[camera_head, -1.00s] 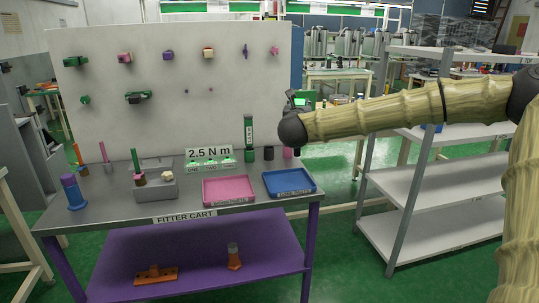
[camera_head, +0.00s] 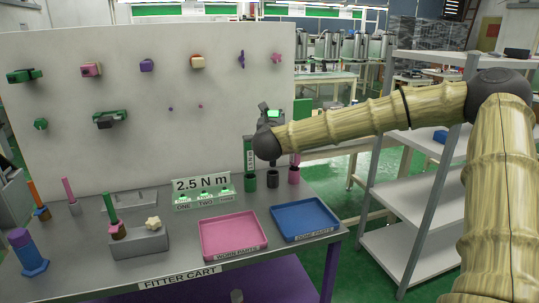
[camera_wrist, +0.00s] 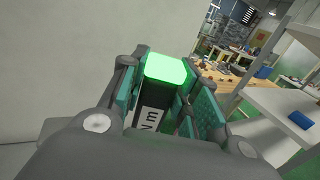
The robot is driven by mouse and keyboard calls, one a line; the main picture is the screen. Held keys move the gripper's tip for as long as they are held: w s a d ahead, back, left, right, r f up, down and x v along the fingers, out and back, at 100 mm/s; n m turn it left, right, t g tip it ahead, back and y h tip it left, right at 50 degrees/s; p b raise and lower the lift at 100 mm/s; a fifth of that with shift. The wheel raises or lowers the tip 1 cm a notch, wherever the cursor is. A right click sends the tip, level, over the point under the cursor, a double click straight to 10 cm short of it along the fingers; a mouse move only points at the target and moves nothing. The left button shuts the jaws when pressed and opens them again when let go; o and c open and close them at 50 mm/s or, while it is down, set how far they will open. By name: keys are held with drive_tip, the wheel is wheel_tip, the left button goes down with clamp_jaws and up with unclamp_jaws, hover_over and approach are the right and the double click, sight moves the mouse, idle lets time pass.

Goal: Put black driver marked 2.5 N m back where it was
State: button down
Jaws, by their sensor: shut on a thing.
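My gripper (camera_wrist: 165,105) is shut on the black driver (camera_wrist: 150,118), which has a glowing green top and a white label with "m" readable in the wrist view. In the head view the driver's lit green top (camera_head: 273,114) shows above my dark wrist, which hides its lower part. The held driver is above the back right of the cart. Below it stand a green cup (camera_head: 250,184), a black cup (camera_head: 272,180) and a pink cup (camera_head: 293,176). The black cup shows no driver in it. A green labelled driver (camera_head: 250,153) stands at the green cup.
A "2.5 N m" sign (camera_head: 202,185) stands left of the cups. A pink tray (camera_head: 234,255) and a blue tray (camera_head: 306,236) lie in front. A white pegboard (camera_head: 150,140) rises behind the cart. Metal shelves (camera_head: 400,210) stand at right.

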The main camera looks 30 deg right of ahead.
drive_tip(key=shift+f, duration=3.75)
drive_tip(key=c, duration=1.1)
unclamp_jaws()
drive_tip(key=shift+s+a, duration=0.2)
drive_tip(key=shift+s, duration=0.15)
drive_tip(key=b+v, duration=0.1)
drive_tip(key=v, duration=1)
drive_tip(key=shift+s+a, duration=0.1)
drive_tip(key=shift+s, duration=0.05)
